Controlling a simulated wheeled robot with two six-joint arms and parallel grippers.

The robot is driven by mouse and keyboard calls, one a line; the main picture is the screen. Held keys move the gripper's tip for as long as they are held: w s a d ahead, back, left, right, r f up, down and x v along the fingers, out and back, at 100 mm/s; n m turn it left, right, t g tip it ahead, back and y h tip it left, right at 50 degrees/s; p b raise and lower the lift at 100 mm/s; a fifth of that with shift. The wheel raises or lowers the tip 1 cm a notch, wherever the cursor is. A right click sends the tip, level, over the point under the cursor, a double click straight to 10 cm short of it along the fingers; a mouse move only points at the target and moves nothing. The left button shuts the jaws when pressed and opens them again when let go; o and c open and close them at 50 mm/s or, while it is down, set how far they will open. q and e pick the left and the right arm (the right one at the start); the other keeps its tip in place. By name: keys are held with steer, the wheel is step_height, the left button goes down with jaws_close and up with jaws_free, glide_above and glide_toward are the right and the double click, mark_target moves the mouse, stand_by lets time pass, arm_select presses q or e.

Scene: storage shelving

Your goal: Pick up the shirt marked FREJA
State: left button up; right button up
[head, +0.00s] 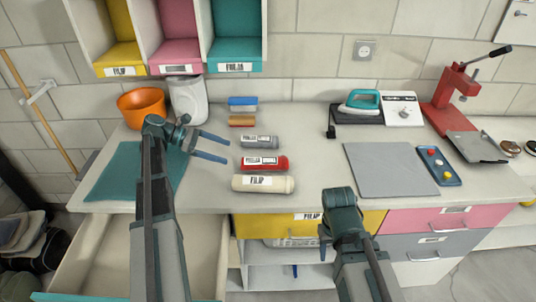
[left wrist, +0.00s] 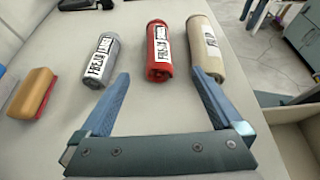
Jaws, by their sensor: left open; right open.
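Three rolled shirts lie in a row on the worktop: a grey roll (head: 259,142), a red roll (head: 280,163) and a cream roll (head: 288,184). All carry white labels; the cream one appears to read FILIP. In the left wrist view the grey roll (left wrist: 100,62) has a label that looks like FREJA; the red roll's (left wrist: 159,52) is too small to read surely. The cream roll (left wrist: 206,50) is at the right there. My left gripper (head: 227,151) is open and empty, to the left of the rolls, fingers pointing at them. My right gripper (head: 340,212) is low at the worktop's front edge, holding nothing visible.
A sponge (head: 242,121) and a blue-topped item (head: 243,102) lie behind the rolls. An orange bowl (head: 142,105) and a white container (head: 188,98) stand left. A grey mat (head: 390,171) lies right. A drawer (head: 205,250) is open below. Cubbies (head: 236,68) hang above.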

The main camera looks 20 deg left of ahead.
mark_target(253, 158)
arm_select(q)
steer(key=shift+w, duration=0.4)
steer(key=b+x, duration=0.3)
steer(key=x, duration=0.5)
steer(key=shift+s+b, duration=0.1)
steer(key=shift+b, duration=0.2)
steer(key=shift+d+f, duration=0.1)
steer(key=shift+d, duration=0.25)
arm_select(e)
steer(key=f, duration=0.3)
steer(key=shift+w+f, duration=0.3)
steer(key=shift+w, duration=0.05)
arm_select(q)
steer(key=b+x, duration=0.2)
steer(key=x, duration=0.3)
steer(key=shift+d, duration=0.2)
steer(key=shift+c, duration=0.2)
arm_select(e)
steer(key=shift+f, duration=0.9)
arm_select(q)
steer(key=c, duration=1.4)
